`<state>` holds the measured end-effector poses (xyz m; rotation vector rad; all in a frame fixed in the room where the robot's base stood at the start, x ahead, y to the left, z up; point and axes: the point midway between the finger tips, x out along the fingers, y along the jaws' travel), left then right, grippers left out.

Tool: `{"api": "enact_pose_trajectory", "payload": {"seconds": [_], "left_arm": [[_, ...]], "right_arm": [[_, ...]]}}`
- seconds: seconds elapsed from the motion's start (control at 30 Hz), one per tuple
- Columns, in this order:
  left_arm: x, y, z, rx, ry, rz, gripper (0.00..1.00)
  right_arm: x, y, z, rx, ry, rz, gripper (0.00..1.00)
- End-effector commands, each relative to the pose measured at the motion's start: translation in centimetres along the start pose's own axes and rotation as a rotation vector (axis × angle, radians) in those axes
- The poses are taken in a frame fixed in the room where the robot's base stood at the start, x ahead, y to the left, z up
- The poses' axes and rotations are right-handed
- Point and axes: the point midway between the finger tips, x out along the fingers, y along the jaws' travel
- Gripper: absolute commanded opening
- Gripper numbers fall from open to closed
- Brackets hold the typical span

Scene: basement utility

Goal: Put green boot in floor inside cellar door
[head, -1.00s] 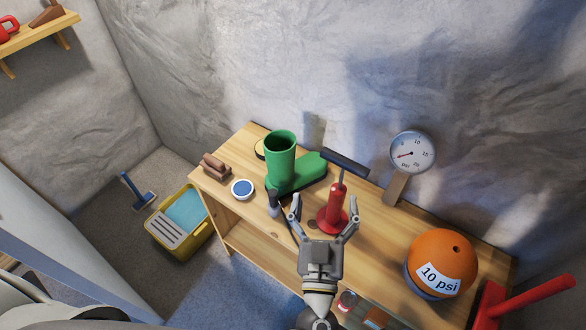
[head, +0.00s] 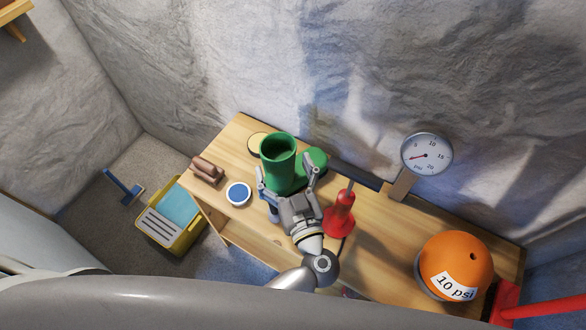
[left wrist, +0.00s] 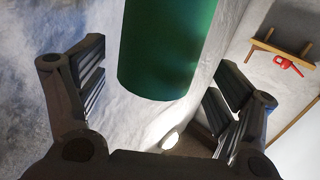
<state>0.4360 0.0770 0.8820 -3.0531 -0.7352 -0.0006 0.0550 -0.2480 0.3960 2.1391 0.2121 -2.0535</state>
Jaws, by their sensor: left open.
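The green boot (head: 278,155) stands upright on the wooden bench (head: 375,245), its toe pointing right. My left gripper (head: 287,178) is open at the near side of the boot, with one finger to each side of it. In the left wrist view the boot's green shaft (left wrist: 168,45) shows between the two spread fingers (left wrist: 160,85), with gaps on both sides. I cannot tell whether a finger touches it. My right gripper is not in view. I cannot make out the cellar door for certain.
Nearby are a gauge (head: 427,154), an orange ball (head: 455,265), a blue-topped tin (head: 238,194) and brown blocks (head: 207,170).

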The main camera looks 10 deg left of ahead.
Motion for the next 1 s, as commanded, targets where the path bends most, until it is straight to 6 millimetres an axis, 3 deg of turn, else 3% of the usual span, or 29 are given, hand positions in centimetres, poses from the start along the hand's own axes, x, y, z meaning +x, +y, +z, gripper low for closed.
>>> {"api": "enact_pose_trajectory", "payload": {"seconds": [0.1,0.3,0.4,0.73,1.0], "left_arm": [[0.8,0.1,0.1,0.001,0.001,0.001,0.86],[3.3,0.2,1.0,0.002,0.003,0.001,0.86],[4.6,0.3,1.0,0.0,0.002,0.001,0.86],[5.4,0.2,1.2,0.0,-0.001,0.001,0.86],[5.3,0.2,1.2,-0.001,-0.001,0.001,0.54]], "right_arm": [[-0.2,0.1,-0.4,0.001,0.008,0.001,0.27],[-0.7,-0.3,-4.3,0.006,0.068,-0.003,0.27],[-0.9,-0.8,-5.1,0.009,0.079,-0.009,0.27],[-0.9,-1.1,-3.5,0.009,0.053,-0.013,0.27],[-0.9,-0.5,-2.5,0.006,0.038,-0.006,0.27]]}}
